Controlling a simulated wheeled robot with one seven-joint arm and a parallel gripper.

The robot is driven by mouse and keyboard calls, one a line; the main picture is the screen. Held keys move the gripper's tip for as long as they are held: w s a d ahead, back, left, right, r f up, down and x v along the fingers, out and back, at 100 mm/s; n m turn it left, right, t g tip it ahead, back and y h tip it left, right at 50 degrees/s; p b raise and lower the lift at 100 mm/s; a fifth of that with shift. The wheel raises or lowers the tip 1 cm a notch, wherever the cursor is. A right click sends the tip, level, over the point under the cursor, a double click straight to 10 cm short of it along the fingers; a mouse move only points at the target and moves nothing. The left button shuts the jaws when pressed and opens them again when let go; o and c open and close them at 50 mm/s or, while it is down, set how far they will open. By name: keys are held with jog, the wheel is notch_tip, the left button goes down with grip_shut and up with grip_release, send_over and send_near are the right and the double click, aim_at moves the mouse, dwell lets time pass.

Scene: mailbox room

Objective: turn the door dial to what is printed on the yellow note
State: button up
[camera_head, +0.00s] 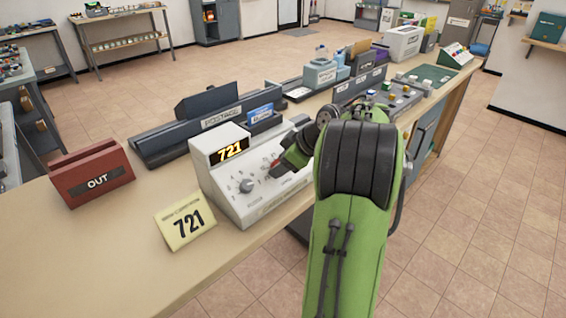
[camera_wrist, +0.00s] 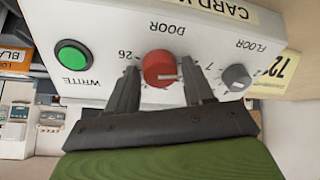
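The yellow note (camera_head: 186,222) stands on the counter and reads 721. My gripper (camera_wrist: 159,66) has one finger on each side of the dial, with small gaps showing, and holds nothing. In the head view my gripper (camera_head: 283,166) reaches the console from the right and hides part of it. Part of the note also shows in the wrist view (camera_wrist: 284,70).
A grey floor dial (camera_wrist: 236,77) and a green write button (camera_wrist: 73,57) flank the door dial. A red OUT box (camera_head: 92,175) stands left of the console. A dark postage rack (camera_head: 190,130) stands behind. The counter's front left is clear.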

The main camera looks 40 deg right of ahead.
jog(key=p+v, duration=0.7)
jog(key=v, duration=0.8)
jog(key=shift+s+r, duration=0.3)
jog(key=shift+d, duration=0.1)
